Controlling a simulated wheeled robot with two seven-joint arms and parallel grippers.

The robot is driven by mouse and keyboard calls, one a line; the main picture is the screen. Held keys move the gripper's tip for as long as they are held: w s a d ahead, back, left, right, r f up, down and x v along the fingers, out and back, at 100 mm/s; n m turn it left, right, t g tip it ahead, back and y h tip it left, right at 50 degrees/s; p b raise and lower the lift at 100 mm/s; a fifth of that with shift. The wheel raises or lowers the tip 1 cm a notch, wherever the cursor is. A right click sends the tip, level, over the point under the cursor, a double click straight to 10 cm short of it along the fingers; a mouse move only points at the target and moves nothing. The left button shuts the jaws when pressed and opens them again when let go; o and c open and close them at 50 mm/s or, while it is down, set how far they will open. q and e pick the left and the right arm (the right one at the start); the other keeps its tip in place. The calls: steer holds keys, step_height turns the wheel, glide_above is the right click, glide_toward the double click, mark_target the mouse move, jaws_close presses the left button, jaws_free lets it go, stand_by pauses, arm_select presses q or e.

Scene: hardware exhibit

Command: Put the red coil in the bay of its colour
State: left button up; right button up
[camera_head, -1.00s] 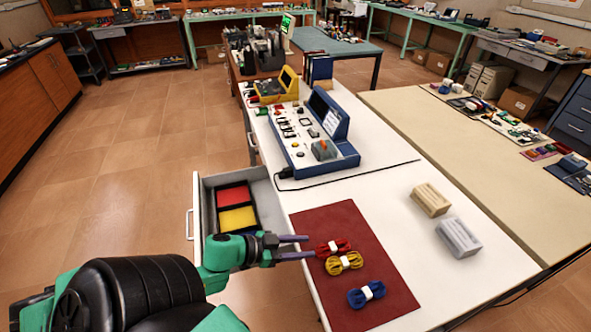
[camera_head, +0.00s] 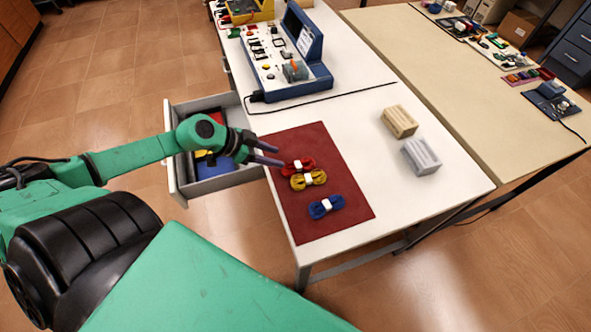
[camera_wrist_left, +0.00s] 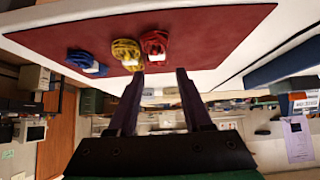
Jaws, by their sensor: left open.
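The red coil (camera_head: 299,167) lies on the dark red mat (camera_head: 318,225) with a white band around it; it also shows in the left wrist view (camera_wrist_left: 154,45). The yellow coil (camera_head: 309,180) is right beside it, and the blue coil (camera_head: 326,206) lies nearer the front. My left gripper (camera_head: 282,155) is open and empty, its fingers pointing at the red coil from the left, apart from it. The open drawer (camera_head: 182,191) holds coloured bays; red (camera_head: 216,118), yellow (camera_head: 200,154) and blue (camera_head: 215,168) parts show, partly hidden by my left arm. My right gripper is out of view.
A blue console (camera_head: 318,84) stands at the back of the white table (camera_head: 357,126), with a black cable in front. A tan block (camera_head: 399,121) and a grey block (camera_head: 421,156) lie at right. The table between mat and blocks is clear.

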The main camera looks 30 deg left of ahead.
mark_target(298, 164)
arm_select(q)
steer(key=x, duration=0.2)
steer(key=b+x, duration=0.1)
steer(key=shift+w+d, duration=0.2)
steer(key=shift+d, duration=0.3)
steer(key=shift+w+d+f, duration=0.1)
steer(key=shift+f, duration=0.05)
steer(key=x, duration=0.3)
steer(key=shift+w+f+b, duration=0.15)
steer(key=shift+f+b, duration=0.15)
steer(key=shift+f, duration=0.1)
steer(key=shift+w+d+f, duration=0.25)
steer(key=shift+d+f, duration=0.05)
steer(key=shift+d, duration=0.05)
steer(key=shift+s+a, duration=0.1)
steer(key=shift+s, duration=0.05)
jaws_close()
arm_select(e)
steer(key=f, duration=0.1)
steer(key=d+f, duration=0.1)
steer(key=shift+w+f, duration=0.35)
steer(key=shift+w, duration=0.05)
